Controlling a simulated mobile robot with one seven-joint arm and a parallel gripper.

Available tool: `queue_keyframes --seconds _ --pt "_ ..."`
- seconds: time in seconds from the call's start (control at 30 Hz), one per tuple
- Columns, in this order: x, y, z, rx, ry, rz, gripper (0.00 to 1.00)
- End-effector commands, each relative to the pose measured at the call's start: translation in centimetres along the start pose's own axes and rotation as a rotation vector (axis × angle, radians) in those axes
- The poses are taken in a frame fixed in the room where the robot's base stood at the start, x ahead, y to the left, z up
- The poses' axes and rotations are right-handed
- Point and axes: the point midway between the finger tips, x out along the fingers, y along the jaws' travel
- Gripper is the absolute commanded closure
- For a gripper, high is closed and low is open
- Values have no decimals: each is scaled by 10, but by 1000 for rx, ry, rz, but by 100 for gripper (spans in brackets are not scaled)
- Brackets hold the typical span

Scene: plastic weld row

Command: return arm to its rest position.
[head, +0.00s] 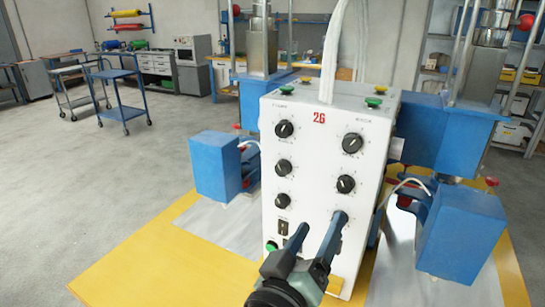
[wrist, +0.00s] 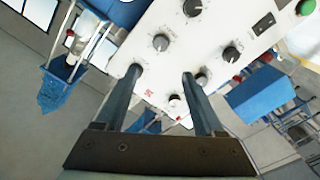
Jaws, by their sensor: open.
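In the wrist view the open fingers (wrist: 161,73) point at the panel, which appears tilted there. The panel carries several black knobs (head: 284,129), a black switch (head: 283,228) and a green button (head: 271,246) at the lower left. I cannot tell whether a fingertip touches the panel. The finger and wrist hide the panel's lower right part.
Blue machine boxes (head: 215,166) (head: 462,234) flank the control box on a yellow-edged table (head: 150,262). White cables (head: 333,45) rise from the box top. A blue cart (head: 118,88) stands far left. The grey floor at the left is largely clear.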

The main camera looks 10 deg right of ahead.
Motion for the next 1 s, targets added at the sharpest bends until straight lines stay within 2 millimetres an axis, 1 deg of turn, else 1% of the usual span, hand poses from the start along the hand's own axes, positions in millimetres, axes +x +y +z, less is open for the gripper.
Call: queue_keyframes --seconds 0.03,0.07,0.17,0.2,0.27,0.3,0.37,0.4,0.47,0.5,0.6,0.7,0.8,1.0 --pt "0 8 -18 40 31 -4 30" --pt "0 13 -30 72 55 -10 30" --pt "-6 37 -85 215 171 -41 30" --pt "-11 50 -112 282 232 -58 30" --pt "-22 71 -153 384 332 -86 30" --pt "-31 86 -178 448 401 -106 30" --pt "-48 108 -214 535 503 -135 30" --pt "-60 124 -235 588 569 -154 30" --pt "-80 145 -263 656 664 -181 30" --pt "-93 158 -278 696 720 -200 30" --pt "-120 183 -306 770 837 -238 30" --pt "-139 199 -320 812 910 -264 30" --pt "-148 205 -326 830 942 -277 30" --pt "-149 205 -326 833 946 -280 30"
